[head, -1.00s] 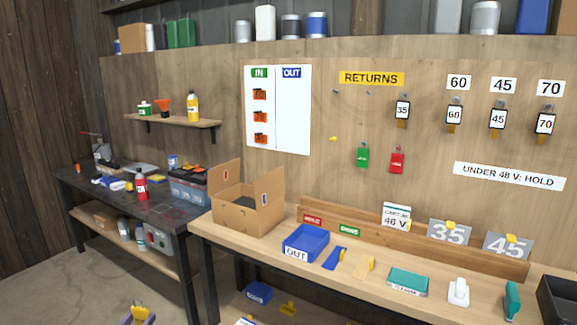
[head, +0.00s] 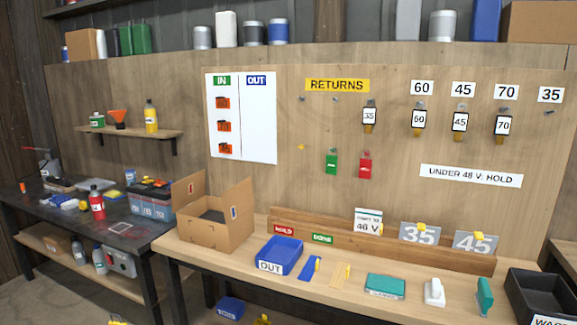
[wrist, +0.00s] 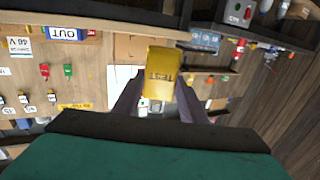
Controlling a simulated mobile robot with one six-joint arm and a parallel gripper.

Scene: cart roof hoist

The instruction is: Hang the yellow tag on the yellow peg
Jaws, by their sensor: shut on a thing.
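The yellow tag (wrist: 162,72), marked TEST, is between the two fingers of my gripper (wrist: 158,90) in the wrist view, shut on it. In the head view only a bit of yellow (head: 117,321), apparently the held tag, shows at the bottom edge. The small yellow peg (head: 301,147) sticks out of the wooden back wall, left of the green tag (head: 331,162) and below the RETURNS sign (head: 337,85). It looks bare. My gripper is low and well away from it.
A red tag (head: 365,164) hangs right of the green one. The workbench (head: 348,276) below the pegs holds an open cardboard box (head: 232,228), a blue OUT tray (head: 279,255) and a 46 V card (head: 368,221). The wall around the yellow peg is clear.

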